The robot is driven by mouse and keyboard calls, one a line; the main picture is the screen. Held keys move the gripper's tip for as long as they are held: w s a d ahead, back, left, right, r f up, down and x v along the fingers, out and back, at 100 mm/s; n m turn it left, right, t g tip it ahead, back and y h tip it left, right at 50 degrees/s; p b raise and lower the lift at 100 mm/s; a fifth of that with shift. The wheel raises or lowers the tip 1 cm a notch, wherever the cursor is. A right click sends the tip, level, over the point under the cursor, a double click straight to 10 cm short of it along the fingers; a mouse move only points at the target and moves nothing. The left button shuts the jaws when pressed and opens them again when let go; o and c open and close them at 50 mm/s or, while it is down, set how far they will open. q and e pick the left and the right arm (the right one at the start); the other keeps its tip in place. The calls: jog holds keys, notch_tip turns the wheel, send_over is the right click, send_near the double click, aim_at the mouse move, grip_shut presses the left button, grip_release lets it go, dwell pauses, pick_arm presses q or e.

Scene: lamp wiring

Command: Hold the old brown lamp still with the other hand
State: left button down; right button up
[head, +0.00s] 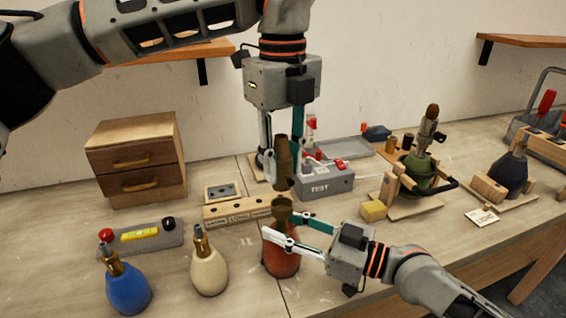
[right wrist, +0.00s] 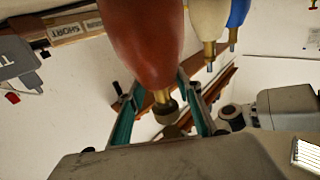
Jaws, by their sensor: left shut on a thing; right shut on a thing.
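The reddish-brown lamp (head: 281,260) stands upright on the table at the front middle, with a brass fitting (head: 282,208) on its neck. My right gripper (head: 279,229) reaches in from the right and is shut on the lamp's neck. In the right wrist view the lamp's body (right wrist: 140,40) hangs down from the top, its brass neck between the fingers. My left gripper (head: 280,165) points down and is shut on a dark brass socket piece (head: 284,160). That piece is upright, just above the lamp's fitting; a small gap seems to show between them.
A blue lamp (head: 128,290) and a cream lamp (head: 209,272) stand to the left. Behind are a wooden block labelled SHORT and LONG (head: 238,212) and a grey TEST box (head: 325,180). A green lamp (head: 420,172) stands in a wooden holder to the right.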

jog(key=o, duration=1.3)
jog(key=shift+f, duration=0.6)
jog(key=shift+w+r, duration=0.15)
jog(key=shift+r, duration=0.1)
jog(key=shift+r, duration=0.1)
jog(key=v, duration=1.2)
